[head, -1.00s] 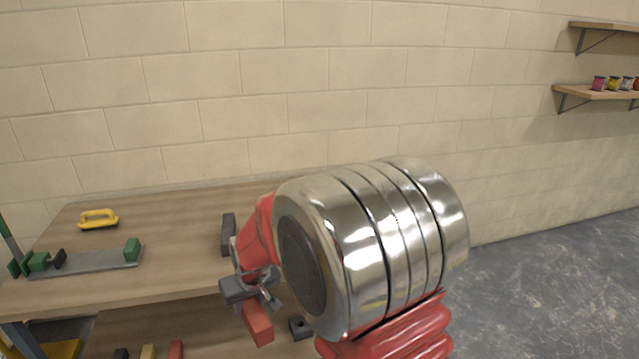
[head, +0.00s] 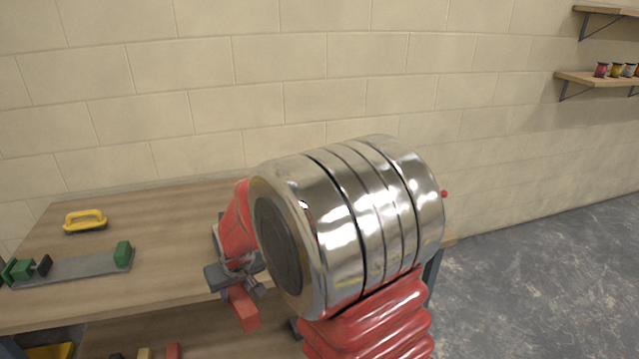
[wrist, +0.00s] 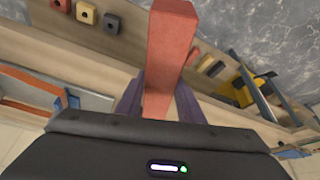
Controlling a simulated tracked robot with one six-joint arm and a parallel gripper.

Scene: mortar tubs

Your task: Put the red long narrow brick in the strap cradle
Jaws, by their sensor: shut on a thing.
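The red long narrow brick (head: 245,311) is in my gripper (head: 236,276), in front of the bench's front edge and above the lower shelf. In the wrist view the brick (wrist: 170,45) sticks out lengthwise between the two fingers of my gripper (wrist: 160,90), which are shut on it. The brick looks clear of the bench and shelf. My arm hides part of the bench. I cannot tell for sure which thing is the strap cradle; a grey plate with green end blocks (head: 72,270) lies on the bench top at left.
A yellow-handled float (head: 85,220) stands on the bench top (head: 160,215), whose middle is bare. Small blocks lie on the lower shelf, one red (head: 173,350). In the wrist view, yellow (wrist: 87,13) and dark (wrist: 112,23) holed blocks show. Jars (head: 615,70) stand on a wall shelf.

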